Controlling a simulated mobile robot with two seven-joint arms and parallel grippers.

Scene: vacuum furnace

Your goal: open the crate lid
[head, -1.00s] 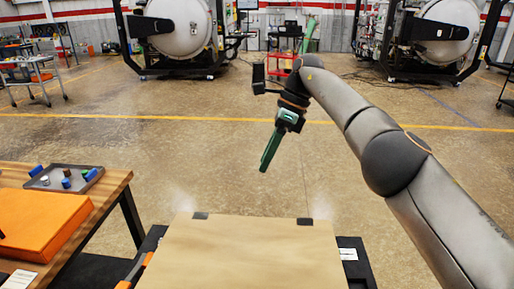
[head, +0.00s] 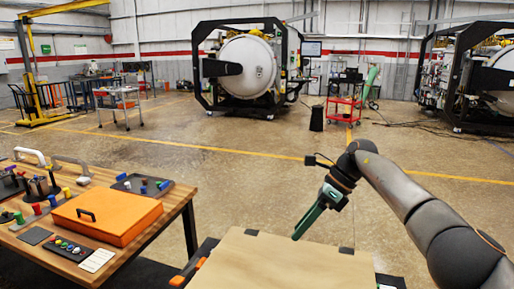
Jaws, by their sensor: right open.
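The crate lid (head: 285,268) is a flat, pale plywood panel at the bottom centre of the head view. It looks closed, and its near part is cut off by the frame. Two small dark fittings sit on its far edge, one at the left (head: 251,232) and one at the right (head: 346,250). My right gripper (head: 298,236) has green fingers and points down by the lid's far edge, between these fittings. It is open and holds nothing I can see. I cannot tell whether it touches the lid. My left gripper is not in view.
A wooden table (head: 165,222) at the left holds an orange case (head: 106,215), a dark tray (head: 142,186) and several small parts. A dark base with orange pieces (head: 178,281) shows beside the crate. The floor (head: 235,175) beyond is open, with furnaces at the back.

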